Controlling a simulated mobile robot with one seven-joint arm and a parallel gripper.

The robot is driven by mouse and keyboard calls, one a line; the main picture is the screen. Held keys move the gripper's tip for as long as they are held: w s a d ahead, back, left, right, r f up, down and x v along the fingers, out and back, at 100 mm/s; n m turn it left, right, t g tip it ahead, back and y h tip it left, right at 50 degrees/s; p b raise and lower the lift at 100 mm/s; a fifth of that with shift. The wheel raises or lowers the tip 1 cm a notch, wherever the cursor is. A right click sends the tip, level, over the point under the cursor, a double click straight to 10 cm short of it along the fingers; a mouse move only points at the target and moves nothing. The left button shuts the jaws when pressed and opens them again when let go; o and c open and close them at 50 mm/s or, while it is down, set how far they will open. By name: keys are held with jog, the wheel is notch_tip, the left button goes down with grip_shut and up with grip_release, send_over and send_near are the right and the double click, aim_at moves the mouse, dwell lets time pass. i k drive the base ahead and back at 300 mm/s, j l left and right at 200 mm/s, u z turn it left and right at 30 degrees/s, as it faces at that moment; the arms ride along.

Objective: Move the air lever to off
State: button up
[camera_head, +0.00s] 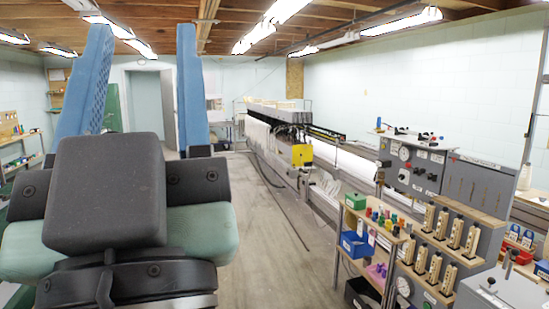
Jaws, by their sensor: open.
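My gripper (146,34) fills the left of the head view, its two blue fingers pointing up and spread wide apart. Nothing is between them. A grey control panel (418,182) with a round gauge and several knobs stands right of centre, well away from my gripper. Another dark-knobbed lever (508,260) stands on a grey box (500,292) at the lower right. I cannot tell which of these, if either, is the air lever, or its setting.
A wooden-edged shelf cart (352,240) holds a green box (355,201), a blue bin (356,245) and coloured spools. A rack with several cream-coloured units (455,232) stands beside it. A long machine (285,150) runs back. Bare floor (270,250) lies between my gripper and the cart.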

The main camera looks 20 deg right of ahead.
aim_at(407, 165)
jog(key=i+l+z, duration=0.5)
jog(key=i+l, duration=0.15)
jog(key=l, duration=0.45)
jog(key=i+l+z, duration=0.5)
jog(key=i+l, duration=0.35)
jog(key=l, duration=0.1)
